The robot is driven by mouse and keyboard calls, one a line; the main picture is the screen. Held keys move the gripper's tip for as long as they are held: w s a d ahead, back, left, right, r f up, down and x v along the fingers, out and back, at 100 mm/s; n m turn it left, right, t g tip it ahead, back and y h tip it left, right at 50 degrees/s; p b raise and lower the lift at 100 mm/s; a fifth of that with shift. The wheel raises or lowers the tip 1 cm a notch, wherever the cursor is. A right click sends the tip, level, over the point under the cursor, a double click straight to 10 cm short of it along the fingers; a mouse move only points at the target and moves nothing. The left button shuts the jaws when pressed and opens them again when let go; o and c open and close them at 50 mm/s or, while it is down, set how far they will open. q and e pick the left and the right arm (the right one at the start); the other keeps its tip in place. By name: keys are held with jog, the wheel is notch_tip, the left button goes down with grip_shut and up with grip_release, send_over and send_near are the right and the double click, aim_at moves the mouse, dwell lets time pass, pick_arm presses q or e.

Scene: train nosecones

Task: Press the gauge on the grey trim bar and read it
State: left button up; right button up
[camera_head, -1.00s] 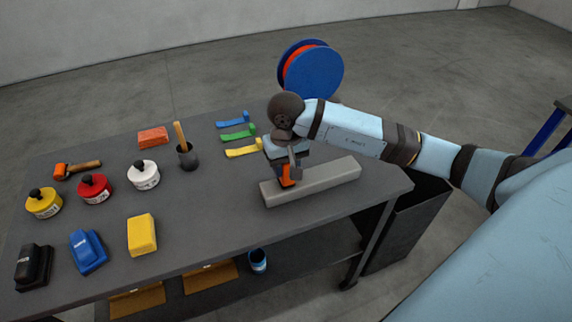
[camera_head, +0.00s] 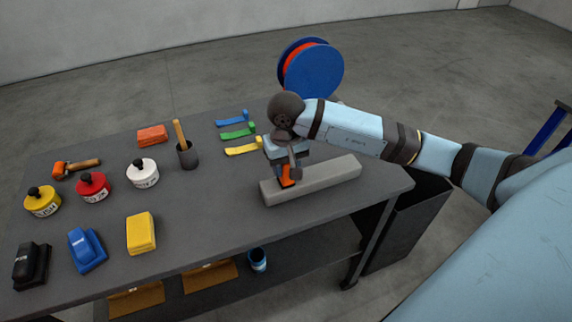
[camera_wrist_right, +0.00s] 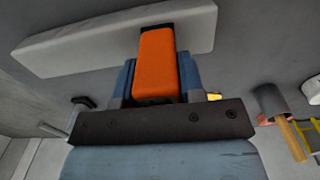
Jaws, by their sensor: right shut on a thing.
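The grey trim bar (camera_head: 320,180) lies on the dark table near its right front. My right gripper (camera_head: 288,172) is at the bar's left part, pointing down, shut on an orange gauge (camera_head: 286,182). In the right wrist view the orange gauge (camera_wrist_right: 158,62) sits between the two fingers, and its far end meets the pale bar (camera_wrist_right: 90,40). I cannot tell how firmly it presses. No display or reading on the gauge shows. My left gripper is in neither view.
Blue, green and yellow tools (camera_head: 238,135) lie behind the gripper. A dark cup with a wooden handle (camera_head: 187,155) stands left of it. Tins, blocks and a hammer (camera_head: 78,168) fill the table's left. A blue and red reel (camera_head: 312,72) stands behind. The front middle table is clear.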

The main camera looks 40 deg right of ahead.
jog(key=shift+s+f+b, duration=0.1)
jog(key=shift+f+b, duration=0.05)
jog(key=shift+b, duration=0.25)
dwell(1.0)
jog(key=shift+r+p, duration=0.35)
jog(key=shift+r, duration=0.4)
jog(key=shift+r+p, duration=0.85)
jog(key=shift+r, duration=2)
jog(key=s+a+r+n+p, duration=0.2)
jog(key=a+r+p, duration=0.3)
jog(key=a+p, duration=0.2)
jog(key=shift+n+p, duration=0.3)
jog(key=shift+p, duration=0.35)
